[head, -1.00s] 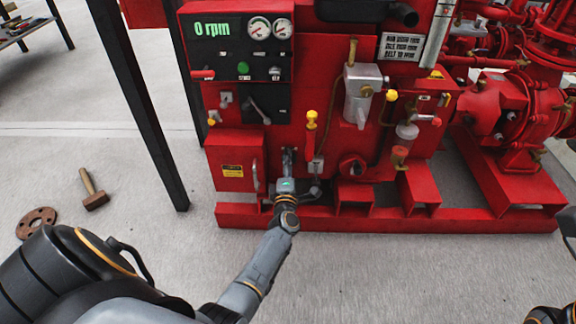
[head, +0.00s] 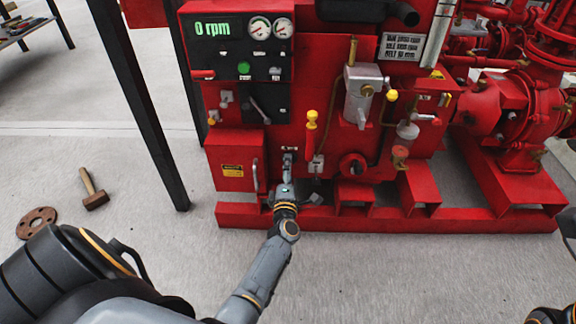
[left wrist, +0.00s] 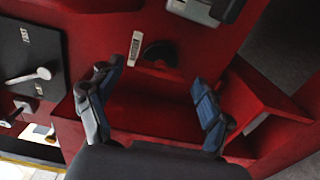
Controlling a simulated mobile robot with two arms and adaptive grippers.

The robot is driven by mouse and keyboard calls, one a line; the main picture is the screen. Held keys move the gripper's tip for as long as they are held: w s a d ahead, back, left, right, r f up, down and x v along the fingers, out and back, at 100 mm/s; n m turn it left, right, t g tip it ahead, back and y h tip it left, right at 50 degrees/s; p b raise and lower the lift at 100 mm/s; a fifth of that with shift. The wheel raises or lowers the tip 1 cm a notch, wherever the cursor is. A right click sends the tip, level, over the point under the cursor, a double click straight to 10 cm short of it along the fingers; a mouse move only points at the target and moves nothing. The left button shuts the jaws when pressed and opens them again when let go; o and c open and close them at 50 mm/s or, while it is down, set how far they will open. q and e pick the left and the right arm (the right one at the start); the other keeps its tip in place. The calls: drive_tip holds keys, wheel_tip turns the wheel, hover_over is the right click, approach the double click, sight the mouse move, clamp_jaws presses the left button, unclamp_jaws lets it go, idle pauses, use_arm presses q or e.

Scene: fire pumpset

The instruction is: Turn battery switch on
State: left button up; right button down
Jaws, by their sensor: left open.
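A small dark rounded knob (left wrist: 160,52), which looks like the battery switch, sits on the red pump panel beside a white label (left wrist: 136,48) in the left wrist view. My left gripper (left wrist: 153,80) is open, its two blue-grey fingers spread on either side below the knob, apart from it and with nothing between them. In the head view the left gripper (head: 285,183) is in front of the lower red panel, under a small label (head: 289,149), and largely hides the switch area.
A red box (head: 232,172) with a handle stands just left of the gripper. The red base rail (head: 400,222) runs below. A hammer (head: 93,190) and a rusty flange (head: 37,222) lie on the floor.

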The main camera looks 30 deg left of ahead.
use_arm(q)
drive_tip(key=v, duration=0.5)
idle(0.4)
